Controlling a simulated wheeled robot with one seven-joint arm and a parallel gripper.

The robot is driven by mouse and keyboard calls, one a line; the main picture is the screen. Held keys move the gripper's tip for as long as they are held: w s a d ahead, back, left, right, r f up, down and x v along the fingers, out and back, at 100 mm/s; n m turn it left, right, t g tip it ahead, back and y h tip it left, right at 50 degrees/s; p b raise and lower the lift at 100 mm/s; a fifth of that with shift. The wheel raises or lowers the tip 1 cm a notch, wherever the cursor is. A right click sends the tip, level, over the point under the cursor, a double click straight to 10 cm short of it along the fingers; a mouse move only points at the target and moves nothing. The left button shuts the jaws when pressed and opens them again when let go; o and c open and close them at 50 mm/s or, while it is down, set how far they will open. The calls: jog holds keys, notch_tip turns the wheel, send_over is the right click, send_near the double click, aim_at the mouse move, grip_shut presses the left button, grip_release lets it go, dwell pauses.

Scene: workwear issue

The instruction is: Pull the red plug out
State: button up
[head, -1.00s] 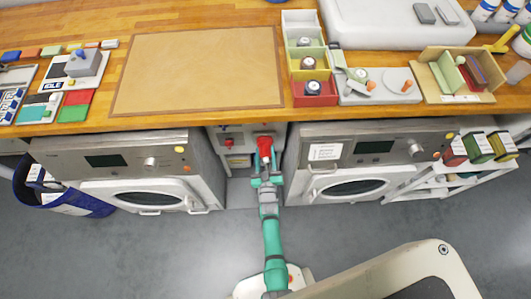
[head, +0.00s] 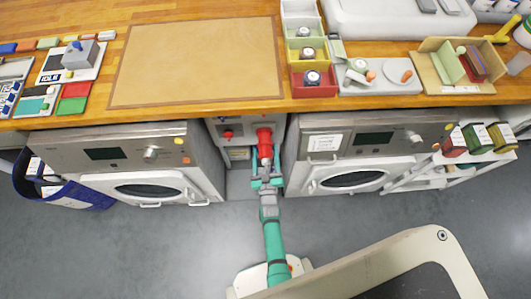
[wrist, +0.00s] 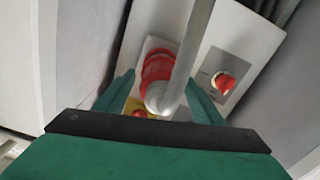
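The red plug (head: 264,140) sits at the grey panel between the two washing machines. In the wrist view the plug (wrist: 157,66) is a ribbed red cylinder against a pale plate, with a thick grey cable (wrist: 193,50) running from it toward the camera and hiding part of it. My gripper (head: 266,171) is just in front of the plug in the head view. In the wrist view my gripper (wrist: 160,80) has one teal finger on each side of the plug, with gaps visible between fingers and plug. It looks open and holds nothing. Finger depth along the plug is unclear.
A red rotary switch (wrist: 224,83) is on the panel right of the plug. The left washer (head: 130,165) and right washer (head: 350,160) flank the narrow gap closely. The wooden bench (head: 60,20) overhangs above. The grey floor in front is mostly free.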

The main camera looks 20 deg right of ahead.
jog(key=v, duration=1)
jog(key=shift+s, duration=0.4)
jog(key=shift+a, duration=0.1)
jog(key=s+a+r+y, duration=0.3)
jog(key=s+a+r, duration=0.4)
jog(key=s+r, duration=0.55)
jog(key=s+a+r+g+y, duration=0.1)
jog(key=s+a+r, duration=0.1)
jog(key=r, duration=0.6)
jog(key=s+a+r+g+y, duration=0.1)
jog(key=s+a+r, duration=0.2)
jog(key=s+r, duration=0.2)
notch_tip(320, 180, up, 4)
jog(key=shift+s+a+f+n, duration=0.1)
jog(key=shift+s+a+n, duration=0.15)
jog(key=shift+s+n, duration=0.1)
